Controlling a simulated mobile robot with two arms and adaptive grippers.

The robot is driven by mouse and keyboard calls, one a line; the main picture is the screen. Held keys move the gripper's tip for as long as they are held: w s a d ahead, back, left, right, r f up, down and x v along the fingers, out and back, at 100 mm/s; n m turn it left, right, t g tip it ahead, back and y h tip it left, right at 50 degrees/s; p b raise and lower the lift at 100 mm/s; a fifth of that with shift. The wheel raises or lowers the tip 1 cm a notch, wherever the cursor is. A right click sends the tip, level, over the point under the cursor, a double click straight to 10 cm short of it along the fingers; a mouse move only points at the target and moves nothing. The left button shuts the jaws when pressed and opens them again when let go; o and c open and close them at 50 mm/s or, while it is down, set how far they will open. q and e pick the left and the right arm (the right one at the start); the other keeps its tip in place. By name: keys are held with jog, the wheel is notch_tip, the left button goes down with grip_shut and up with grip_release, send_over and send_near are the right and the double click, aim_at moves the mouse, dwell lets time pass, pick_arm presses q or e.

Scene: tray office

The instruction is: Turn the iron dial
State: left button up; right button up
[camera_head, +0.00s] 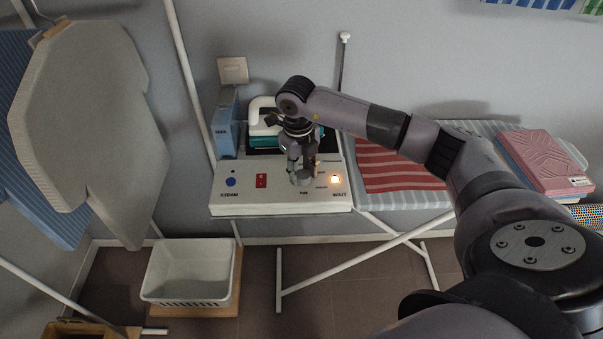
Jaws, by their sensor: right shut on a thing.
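The iron station (235,202) is a white box on the left end of the ironing board. My right gripper (300,174) points down and is shut on the dial. The fingers hide part of the dial and its markings. A teal and white iron (259,122) rests behind the panel, partly hidden by my right gripper and wrist. My left gripper is not in view.
A blue box (226,125) stands at the station's back left. A red striped cloth (395,168) and folded pink cloth (545,160) lie on the board (428,199). A white basket (190,270) stands below.

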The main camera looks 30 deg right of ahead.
aim_at(299, 174)
jog(key=shift+m+b, duration=0.35)
jog(key=shift+m, duration=1.15)
jog(key=o, duration=1.2)
jog(key=r, duration=1.2)
jog(key=shift+w+a, duration=0.1)
jog(key=shift+a, duration=0.2)
